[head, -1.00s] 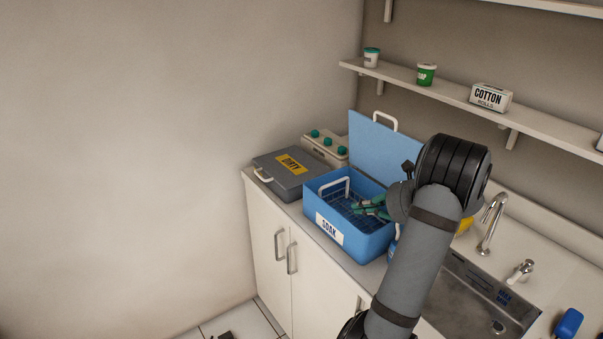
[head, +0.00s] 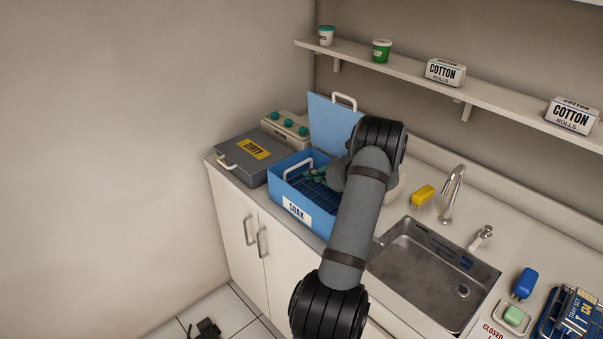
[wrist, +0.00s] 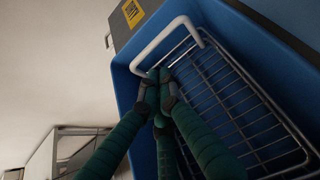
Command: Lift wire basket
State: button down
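The wire basket (head: 318,195) sits inside the blue SOAK box (head: 297,212). Its white handle (head: 299,163) rises at the left end, beside the grey DIRTY box. My gripper (head: 316,174), with green fingers, is over the basket, just right of that handle. In the wrist view the fingertips (wrist: 159,76) lie close together near one foot of the white handle (wrist: 165,42). The basket's metal wires (wrist: 235,95) stretch to the right. I cannot tell whether the fingers touch the handle or how far they are apart. My arm hides the box's right end.
The box's blue lid (head: 334,122) stands up behind it. The grey DIRTY box (head: 242,160) is close on the left. To the right are a yellow object (head: 423,196), a tap (head: 452,194) and a sink (head: 432,270). A shelf (head: 420,78) runs above.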

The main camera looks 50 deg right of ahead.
send_over(302, 192)
notch_tip(302, 192, down, 3)
jog(key=shift+w+a+r+p, duration=0.1)
jog(key=shift+p, duration=0.35)
jog(key=shift+r, duration=0.1)
notch_tip(302, 192, up, 8)
jog(key=p, duration=0.3)
jog(key=shift+p, duration=0.35)
